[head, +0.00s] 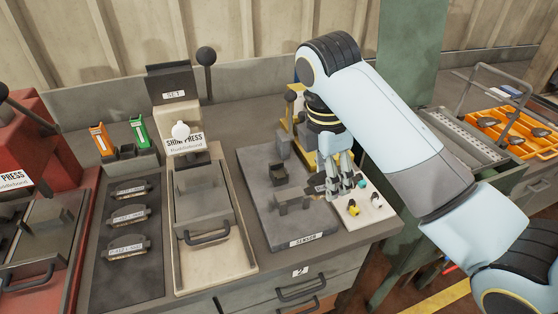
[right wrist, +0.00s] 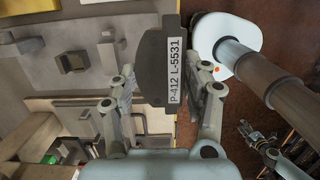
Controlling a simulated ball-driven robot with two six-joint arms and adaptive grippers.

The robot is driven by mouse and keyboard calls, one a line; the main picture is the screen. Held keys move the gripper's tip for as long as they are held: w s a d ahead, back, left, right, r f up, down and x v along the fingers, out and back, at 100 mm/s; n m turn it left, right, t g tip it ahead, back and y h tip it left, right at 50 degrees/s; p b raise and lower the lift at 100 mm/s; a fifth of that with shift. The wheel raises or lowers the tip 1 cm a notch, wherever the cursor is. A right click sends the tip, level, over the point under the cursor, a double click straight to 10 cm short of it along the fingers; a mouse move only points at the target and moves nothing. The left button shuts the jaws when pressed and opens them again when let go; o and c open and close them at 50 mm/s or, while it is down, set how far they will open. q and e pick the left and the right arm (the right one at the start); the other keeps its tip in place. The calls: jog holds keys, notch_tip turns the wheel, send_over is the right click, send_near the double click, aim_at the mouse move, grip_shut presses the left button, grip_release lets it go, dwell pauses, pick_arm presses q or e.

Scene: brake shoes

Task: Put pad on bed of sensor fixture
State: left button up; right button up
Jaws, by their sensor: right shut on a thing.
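The pad (right wrist: 163,60), a dark plate with the label "P-412 L-5531", is between the fingers of my right gripper (right wrist: 163,98) in the right wrist view. In the head view my right gripper (head: 342,188) is shut on the pad (head: 321,184), which is partly hidden by the fingers. It is at the right side of the sensor fixture (head: 262,222), a grey plate labelled "SENSOR" with raised grey blocks. I cannot tell the pad's height above the fixture. A small gripper-like part, perhaps my left gripper (right wrist: 264,140), shows low in the right wrist view.
A white board (head: 375,212) with small coloured knobs lies right of the fixture. The shim press (head: 205,205) stands to its left, and a dark tray (head: 127,250) holds labelled pads. An orange bin (head: 540,145) is at the far right.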

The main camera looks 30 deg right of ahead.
jog(key=shift+w+d+r, duration=0.1)
jog(key=shift+w+r, duration=0.2)
jog(key=shift+r, duration=0.1)
jog(key=w+f, duration=0.2)
jog(key=w, duration=0.1)
jog(key=w+f, duration=0.2)
jog(key=w, duration=0.2)
jog(key=w+f, duration=0.3)
jog(key=w, duration=0.1)
jog(key=shift+w+a, duration=0.2)
jog(key=shift+a, duration=0.15)
notch_tip(320, 180, down, 3)
jog(key=shift+f, duration=0.1)
pick_arm(q)
jog(key=shift+s+d+r, duration=0.1)
jog(key=shift+s+r, duration=0.1)
jog(key=shift+s, duration=0.25)
jog(key=shift+s+d+r, duration=0.1)
jog(key=shift+s+r, duration=0.1)
jog(key=shift+s, duration=0.25)
pick_arm(e)
jog(key=shift+f, duration=0.35)
jog(key=shift+f, duration=0.1)
pick_arm(q)
jog(key=shift+f, duration=0.2)
pick_arm(e)
jog(key=shift+f, duration=0.4)
jog(key=shift+f, duration=0.15)
